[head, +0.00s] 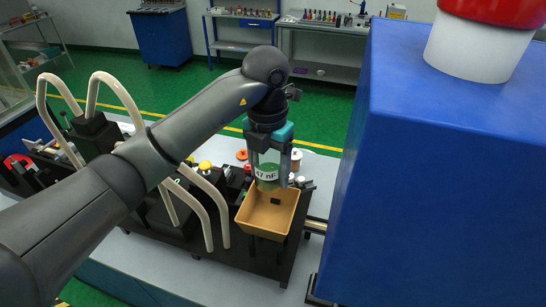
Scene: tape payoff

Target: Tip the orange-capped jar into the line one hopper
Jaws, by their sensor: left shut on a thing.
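My left gripper (269,150) has teal fingers and is shut on a clear jar (266,172) labelled "47 nF". Green contents show in the jar's lower part. The jar hangs roughly upright over a tan, open-topped hopper (250,224). A small dark mark or piece (276,200) shows inside the hopper. A flat orange disc, perhaps the cap (242,154), lies on the bench behind the jar. The jar's upper part is hidden by the gripper. My right gripper is not in view.
A large blue block (430,170) with a red and white cylinder (480,40) on top fills the right side. Black machine units with pale curved tubes (205,220) stand left of the hopper. Shelves and a blue cabinet (160,35) stand far behind.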

